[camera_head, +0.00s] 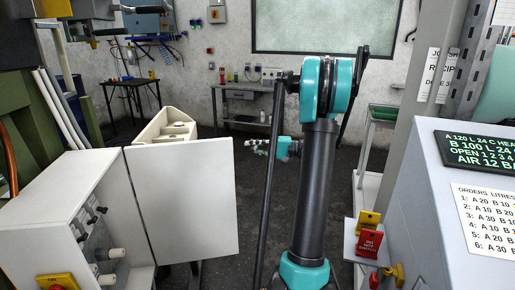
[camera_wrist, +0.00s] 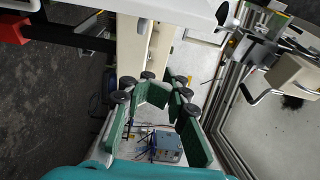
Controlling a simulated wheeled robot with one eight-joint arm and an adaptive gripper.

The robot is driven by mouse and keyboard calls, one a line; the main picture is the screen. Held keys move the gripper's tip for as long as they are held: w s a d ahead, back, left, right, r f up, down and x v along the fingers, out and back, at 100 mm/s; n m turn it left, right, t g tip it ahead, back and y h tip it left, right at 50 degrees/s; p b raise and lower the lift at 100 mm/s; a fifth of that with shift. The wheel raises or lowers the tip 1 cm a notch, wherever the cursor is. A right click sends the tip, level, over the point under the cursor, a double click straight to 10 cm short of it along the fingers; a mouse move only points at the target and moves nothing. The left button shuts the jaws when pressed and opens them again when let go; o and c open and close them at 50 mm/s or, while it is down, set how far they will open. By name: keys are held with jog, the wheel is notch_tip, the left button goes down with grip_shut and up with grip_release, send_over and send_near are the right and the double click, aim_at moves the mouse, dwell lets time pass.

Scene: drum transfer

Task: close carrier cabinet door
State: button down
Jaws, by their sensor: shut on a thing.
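The carrier cabinet (camera_head: 70,185) is a white box at the left in the head view, with knobs and pipe ends showing inside. Its door (camera_head: 182,205) is a flat white panel, standing open and swung out to the right. My gripper (camera_head: 256,147) is small in the head view, beside my arm, just right of the door's upper right corner. In the wrist view its green fingers with black rollers (camera_wrist: 157,90) are around a pale thing (camera_wrist: 158,50). I cannot tell whether this thing is part of the door.
A beige bin (camera_head: 165,128) stands behind the door. A white console (camera_head: 450,220) with red and yellow tags fills the right side. A grey workbench (camera_head: 247,105) stands at the back wall.

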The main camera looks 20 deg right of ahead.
jog(key=s+a, duration=0.1)
jog(key=a, duration=0.5)
jog(key=shift+s, duration=0.35)
jog(key=shift+d, duration=0.1)
